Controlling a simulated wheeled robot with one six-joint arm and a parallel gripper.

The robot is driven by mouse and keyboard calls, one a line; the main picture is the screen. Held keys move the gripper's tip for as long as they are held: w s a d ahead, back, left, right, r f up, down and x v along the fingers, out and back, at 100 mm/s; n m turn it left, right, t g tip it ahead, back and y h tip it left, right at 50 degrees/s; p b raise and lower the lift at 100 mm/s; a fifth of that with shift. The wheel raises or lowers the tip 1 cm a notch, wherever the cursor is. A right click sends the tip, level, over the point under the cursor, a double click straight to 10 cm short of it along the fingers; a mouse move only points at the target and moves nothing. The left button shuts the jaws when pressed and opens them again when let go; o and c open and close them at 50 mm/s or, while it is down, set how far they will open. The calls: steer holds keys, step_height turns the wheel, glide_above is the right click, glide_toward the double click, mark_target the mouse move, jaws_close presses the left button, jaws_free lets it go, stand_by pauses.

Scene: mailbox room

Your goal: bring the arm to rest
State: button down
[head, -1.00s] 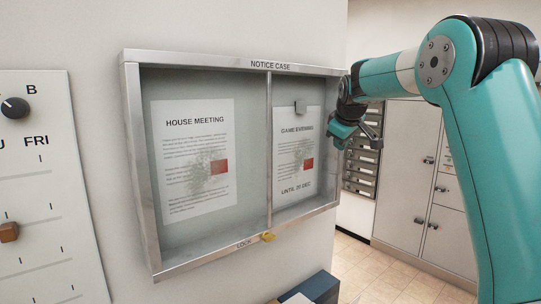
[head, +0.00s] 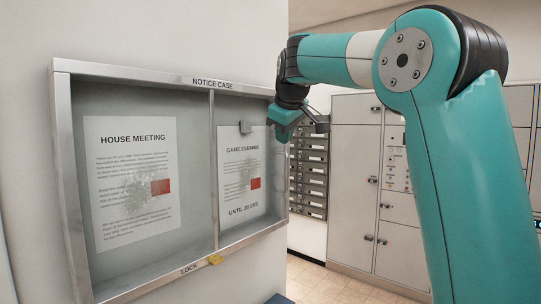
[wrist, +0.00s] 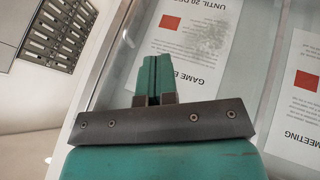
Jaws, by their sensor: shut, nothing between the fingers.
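My gripper (head: 307,130) hangs from my teal arm at the right edge of the notice case (head: 62,170) in the head view. In the wrist view, my gripper (wrist: 153,62) has its two teal fingers together, with nothing between them. The case looks closed and holds a "House Meeting" sheet (head: 130,205) and a "Game Evening" sheet (head: 238,190). In the head view, I cannot tell whether the gripper touches the case.
A yellow lock piece (head: 215,260) sits on the case's bottom rail. Grey mailbox slots (head: 308,185) and tall grey lockers (head: 350,190) stand behind, to the right. Tiled floor (head: 310,275) shows below them. A dark blue object (head: 280,299) shows at the bottom edge.

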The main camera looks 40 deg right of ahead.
steer(key=shift+s+r, duration=0.1)
steer(key=shift+r, duration=0.05)
steer(key=s+a+f+n+g+y+b, duration=0.1)
steer(key=s+a+f, duration=0.2)
steer(key=a+f, duration=0.25)
steer(key=s+a+f+n+y+b, duration=0.1)
steer(key=s+a+f+y, duration=0.1)
steer(key=s+a+f, duration=0.3)
steer(key=s+a+f+g+y, duration=0.1)
steer(key=a+f, duration=0.3)
steer(key=a, duration=0.3)
steer(key=s+a+f+g+y, duration=0.1)
steer(key=s+a+f, duration=0.3)
steer(key=s, duration=0.3)
steer(key=s+a+f+g+y+b, duration=0.1)
steer(key=s+a+f+g, duration=0.1)
steer(key=s+a+f, duration=0.2)
steer(key=s+a+f+n+g+y+b, duration=0.1)
steer(key=s+a+f, duration=0.3)
steer(key=s, duration=0.6)
step_height(320, 180, down, 2)
steer(key=shift+s+a+f+g, duration=0.1)
steer(key=shift+s+a+g, duration=0.1)
steer(key=shift+g, duration=0.1)
steer(key=c, duration=1.8)
jaws_free()
steer(key=shift+c, duration=0.2)
